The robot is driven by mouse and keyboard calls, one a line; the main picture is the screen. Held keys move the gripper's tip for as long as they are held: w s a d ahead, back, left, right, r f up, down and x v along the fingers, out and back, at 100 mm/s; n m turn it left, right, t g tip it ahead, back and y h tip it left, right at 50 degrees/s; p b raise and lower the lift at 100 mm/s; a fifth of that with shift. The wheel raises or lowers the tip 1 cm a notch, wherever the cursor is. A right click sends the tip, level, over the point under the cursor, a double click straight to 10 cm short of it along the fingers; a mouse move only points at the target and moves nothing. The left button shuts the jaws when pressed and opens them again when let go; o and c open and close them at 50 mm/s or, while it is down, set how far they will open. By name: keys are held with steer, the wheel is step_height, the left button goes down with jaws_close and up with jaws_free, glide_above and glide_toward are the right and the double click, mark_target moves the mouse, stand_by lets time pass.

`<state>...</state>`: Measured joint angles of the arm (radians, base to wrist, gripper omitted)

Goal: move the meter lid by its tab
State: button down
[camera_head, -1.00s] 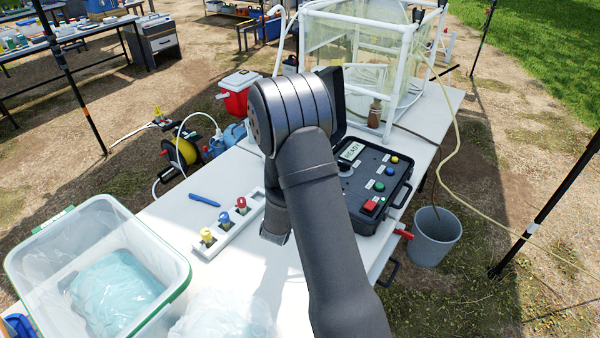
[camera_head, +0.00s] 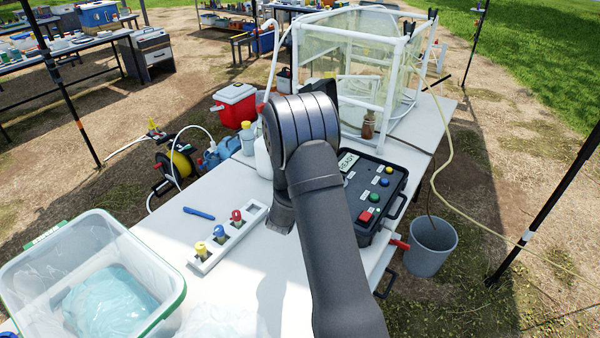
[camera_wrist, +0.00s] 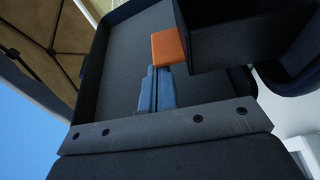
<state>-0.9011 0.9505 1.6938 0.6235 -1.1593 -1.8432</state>
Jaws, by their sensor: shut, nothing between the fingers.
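The meter (camera_head: 392,180) is a dark case with a display, coloured buttons and a red square, on the white table right of my arm. In the head view a dark edge, apparently its raised lid (camera_head: 321,88), shows above my arm; the rest is hidden. In the wrist view a dark rimmed panel, apparently the lid (camera_wrist: 122,65), fills the middle. An orange tab (camera_wrist: 168,47) sits beside a black block. My gripper (camera_wrist: 156,70) is shut and empty, its blue-grey fingertips just below the tab. I cannot tell whether they touch it. The head view hides my fingers behind my arm.
A clear-walled, white-framed enclosure (camera_head: 350,22) stands behind the meter. A white strip with coloured plugs (camera_head: 207,257) and a blue pen (camera_head: 198,213) lie left of my arm. A clear bin (camera_head: 165,275) is at front left. A grey bucket (camera_head: 432,262) stands right of the table.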

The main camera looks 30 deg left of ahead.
steer(key=shift+d, duration=0.1)
steer(key=shift+d+r+m+t, duration=0.2)
steer(key=shift+d+m, duration=0.4)
steer(key=shift+d+r+m+t, duration=0.2)
steer(key=shift+d+m, duration=0.35)
steer(key=shift+m, duration=0.05)
steer(key=d+f+m, duration=0.1)
steer(key=d+m, duration=0.1)
steer(key=d, duration=0.2)
steer(key=d+f+m+t, duration=0.1)
steer(key=d, duration=0.3)
steer(key=d+f+m+t, duration=0.1)
steer(key=d+f+m, duration=0.1)
steer(key=d, duration=0.2)
steer(key=shift+m+h, duration=0.3)
steer(key=shift+d+f, duration=0.5)
steer(key=shift+f, duration=0.25)
steer(key=shift+d+f, duration=0.5)
steer(key=shift+f, duration=0.25)
steer(key=shift+d+f, duration=0.15)
steer(key=shift+s, duration=0.1)
steer(key=shift+s+f, duration=0.15)
steer(key=shift+s, duration=0.05)
steer(key=r+v, duration=0.3)
steer(key=v, duration=1.1)
steer(key=shift+s, duration=0.35)
